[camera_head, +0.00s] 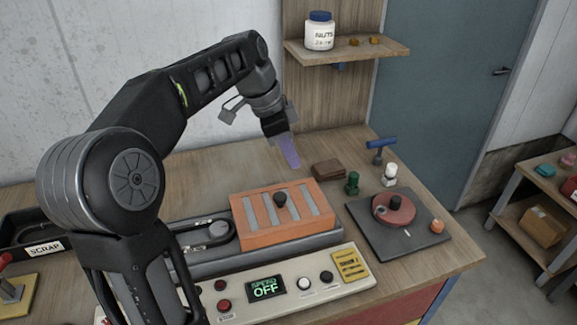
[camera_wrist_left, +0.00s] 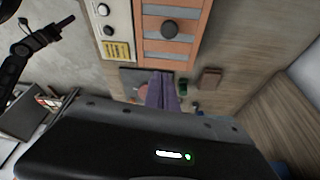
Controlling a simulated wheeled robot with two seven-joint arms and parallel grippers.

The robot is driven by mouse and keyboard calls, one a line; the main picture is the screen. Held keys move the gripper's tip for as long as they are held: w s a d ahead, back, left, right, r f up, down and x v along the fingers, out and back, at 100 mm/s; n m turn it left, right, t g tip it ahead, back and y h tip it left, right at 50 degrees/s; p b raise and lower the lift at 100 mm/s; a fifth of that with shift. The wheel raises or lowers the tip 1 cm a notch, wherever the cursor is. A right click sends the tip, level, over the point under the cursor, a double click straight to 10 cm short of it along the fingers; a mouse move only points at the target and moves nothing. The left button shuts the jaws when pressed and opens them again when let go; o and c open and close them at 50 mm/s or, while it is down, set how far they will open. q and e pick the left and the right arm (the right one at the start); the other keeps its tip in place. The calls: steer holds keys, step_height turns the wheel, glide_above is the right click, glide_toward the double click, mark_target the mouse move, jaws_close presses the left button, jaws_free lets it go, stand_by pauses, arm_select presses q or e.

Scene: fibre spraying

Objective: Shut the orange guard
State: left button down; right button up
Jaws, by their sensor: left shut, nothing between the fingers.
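The orange guard (camera_head: 262,208) lies level over the right part of the grey machine. It has pale grey slats and a black knob (camera_head: 280,199) on top. I see no raised edge on it. The guard (camera_wrist_left: 182,48) and knob (camera_wrist_left: 169,29) also show in the left wrist view. My left gripper (camera_head: 289,152) has purple fingers, shut and empty, in the air behind and above the guard, apart from it. Its fingers (camera_wrist_left: 162,92) show closed together in the left wrist view. A dark arm, seemingly my right one, shows at the upper left there; its jaws are unclear.
A control panel (camera_head: 322,292) with buttons and a display reading OFF (camera_head: 265,288) runs along the front. A belt loop (camera_head: 205,235) lies left of the guard. A brown block (camera_head: 327,169), green piece (camera_head: 352,183) and dark plate with a red disc (camera_head: 394,208) stand right.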

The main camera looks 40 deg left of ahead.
arm_select(q)
steer(key=p, duration=0.2)
glide_above(297, 204)
steer(key=w+d, duration=0.1)
step_height(297, 204, down, 8)
steer(key=shift+w+d+f, duration=0.1)
steer(key=shift+s+a+f+p, duration=0.25)
steer(key=shift+s+a+f, duration=0.05)
steer(key=shift+s+a, duration=0.2)
steer(key=shift+s+a+f+p, duration=0.25)
steer(key=shift+s+a, duration=0.15)
steer(key=shift+a, duration=0.1)
steer(key=shift+s+a+f, duration=0.1)
steer(key=shift+s+a, duration=0.2)
steer(key=shift+s, duration=0.1)
steer(key=shift+f, duration=0.1)
